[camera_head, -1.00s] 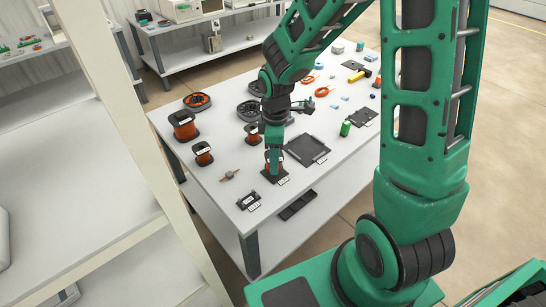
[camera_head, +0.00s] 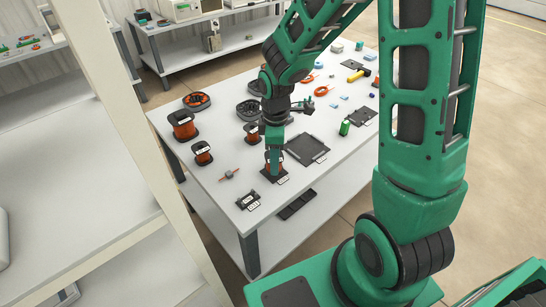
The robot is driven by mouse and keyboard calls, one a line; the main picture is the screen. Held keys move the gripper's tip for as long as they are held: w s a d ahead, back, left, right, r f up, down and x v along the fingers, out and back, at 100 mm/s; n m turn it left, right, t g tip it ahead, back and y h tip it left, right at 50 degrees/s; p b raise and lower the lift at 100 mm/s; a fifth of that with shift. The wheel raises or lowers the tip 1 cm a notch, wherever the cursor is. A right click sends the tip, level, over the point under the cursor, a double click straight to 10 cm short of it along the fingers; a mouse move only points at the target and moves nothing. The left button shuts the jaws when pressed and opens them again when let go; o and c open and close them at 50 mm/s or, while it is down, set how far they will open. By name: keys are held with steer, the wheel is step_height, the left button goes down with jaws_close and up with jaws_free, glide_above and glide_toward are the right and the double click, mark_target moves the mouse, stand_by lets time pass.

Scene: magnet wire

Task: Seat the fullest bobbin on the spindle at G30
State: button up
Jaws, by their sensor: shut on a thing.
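My gripper (camera_head: 273,151) points down near the front of the white table. It is shut on a copper-wound bobbin (camera_head: 273,168), which is upright and partly hidden by the fingers. The bobbin is at a small black plate (camera_head: 281,180) with a white label, too small to read. I cannot tell whether the bobbin touches the plate, and no spindle shows. Other copper bobbins stand to the left: a large one (camera_head: 183,126), a smaller one (camera_head: 202,154), and one behind my gripper (camera_head: 252,134).
A black tray (camera_head: 307,148) lies just right of my gripper. Black-and-orange reels (camera_head: 196,101) stand behind. A green block (camera_head: 345,127) is farther right.

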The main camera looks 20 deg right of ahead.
steer(key=shift+f, duration=0.75)
steer(key=o, duration=1.4)
steer(key=shift+c, duration=0.2)
steer(key=shift+r, duration=2.5)
step_height(320, 180, up, 11)
steer(key=shift+f, duration=0.15)
